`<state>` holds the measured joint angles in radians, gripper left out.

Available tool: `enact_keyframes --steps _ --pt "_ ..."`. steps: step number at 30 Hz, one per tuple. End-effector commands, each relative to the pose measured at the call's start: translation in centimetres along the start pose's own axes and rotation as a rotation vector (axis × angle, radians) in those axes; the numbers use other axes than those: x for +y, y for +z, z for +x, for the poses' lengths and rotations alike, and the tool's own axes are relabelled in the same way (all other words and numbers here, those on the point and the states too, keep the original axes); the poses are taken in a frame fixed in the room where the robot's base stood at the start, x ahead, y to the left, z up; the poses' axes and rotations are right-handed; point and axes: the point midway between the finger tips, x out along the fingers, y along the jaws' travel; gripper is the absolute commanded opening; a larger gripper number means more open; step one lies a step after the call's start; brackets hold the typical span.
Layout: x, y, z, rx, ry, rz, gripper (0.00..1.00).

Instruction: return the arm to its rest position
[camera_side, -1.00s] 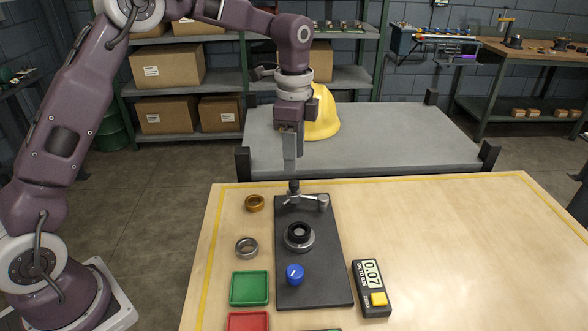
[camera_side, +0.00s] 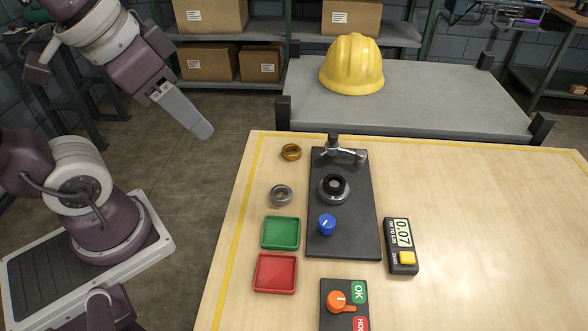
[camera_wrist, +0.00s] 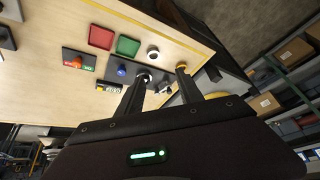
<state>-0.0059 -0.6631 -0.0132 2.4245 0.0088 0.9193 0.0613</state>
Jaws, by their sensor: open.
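My gripper (camera_side: 184,110) hangs tilted at the upper left of the side view, over the floor and clear of the table's left edge. The side view shows its fingers nearly edge-on. In the wrist view the two dark fingers (camera_wrist: 158,88) stand apart with nothing held between them. My arm is folded back near its base at the left. On the table, a black plate (camera_side: 345,238) carries a dark ring-shaped part (camera_side: 334,189), a metal clamp (camera_side: 345,152) and a blue knob (camera_side: 327,224).
A bronze ring (camera_side: 291,152), a steel ring (camera_side: 281,195), a green tray (camera_side: 281,233) and a red tray (camera_side: 276,273) lie left of the plate. A gauge reading 0.07 (camera_side: 401,246) lies right. An orange-knobbed box (camera_side: 338,301) is in front. A yellow helmet (camera_side: 352,64) rests on the grey bench behind.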

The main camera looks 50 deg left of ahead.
Motion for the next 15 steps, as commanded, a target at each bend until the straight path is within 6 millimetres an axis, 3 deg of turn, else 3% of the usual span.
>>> enact_keyframes --steps 4,15 --pt "0.2 1.9 0.2 0.033 0.012 -0.075 0.43" --pt "0.2 2.0 0.2 0.031 0.012 -0.076 0.43"
